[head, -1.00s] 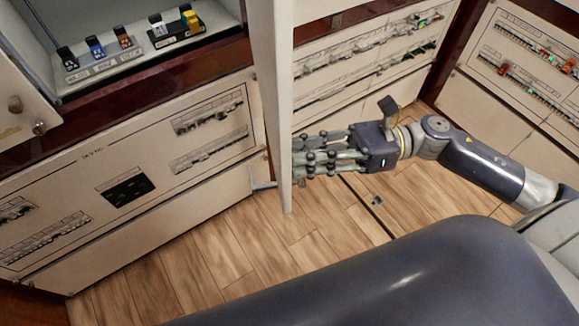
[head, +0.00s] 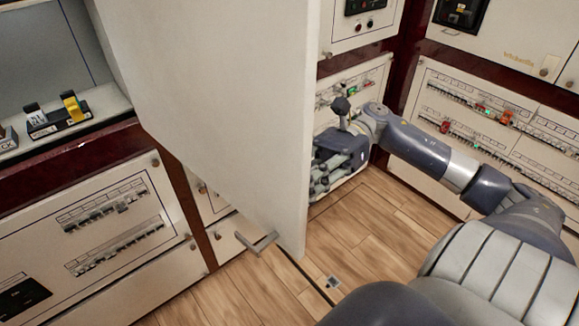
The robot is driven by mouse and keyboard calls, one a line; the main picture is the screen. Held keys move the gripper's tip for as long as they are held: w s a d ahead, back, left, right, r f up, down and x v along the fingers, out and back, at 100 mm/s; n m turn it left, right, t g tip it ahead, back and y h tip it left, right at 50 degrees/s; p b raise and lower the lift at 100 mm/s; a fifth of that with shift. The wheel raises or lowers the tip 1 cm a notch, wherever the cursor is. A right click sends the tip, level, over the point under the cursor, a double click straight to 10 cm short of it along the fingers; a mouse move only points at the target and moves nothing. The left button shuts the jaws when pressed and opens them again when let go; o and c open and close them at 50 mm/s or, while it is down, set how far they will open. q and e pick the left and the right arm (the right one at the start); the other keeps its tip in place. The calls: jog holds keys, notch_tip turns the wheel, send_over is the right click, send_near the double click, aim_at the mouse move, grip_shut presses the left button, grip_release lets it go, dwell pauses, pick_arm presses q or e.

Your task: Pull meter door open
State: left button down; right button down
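The meter door (head: 225,90), a large pale panel, stands swung out from the wall in the head view, seen at an angle. A grey metal handle (head: 257,242) sticks out low on its left-hand face. My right gripper (head: 322,172) is just right of the door's free edge, on the side away from the handle. Its fingers are partly hidden by the door edge, so I cannot tell whether they touch it or how far apart they are. My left gripper is not in view.
An open compartment (head: 50,65) with switches, one yellow, is at the upper left. Breaker panels (head: 115,225) line the left wall, and more breaker rows (head: 490,115) are at the right. The wooden floor (head: 375,225) in front is clear.

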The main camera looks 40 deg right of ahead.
jog(key=shift+d, duration=0.1)
dwell(0.3)
jog(key=c, duration=1.4)
grip_release()
jog(key=shift+o, duration=0.2)
jog(key=w+d, duration=0.1)
jog(key=d, duration=1)
jog(key=shift+w+d, duration=0.25)
jog(key=shift+d, duration=0.15)
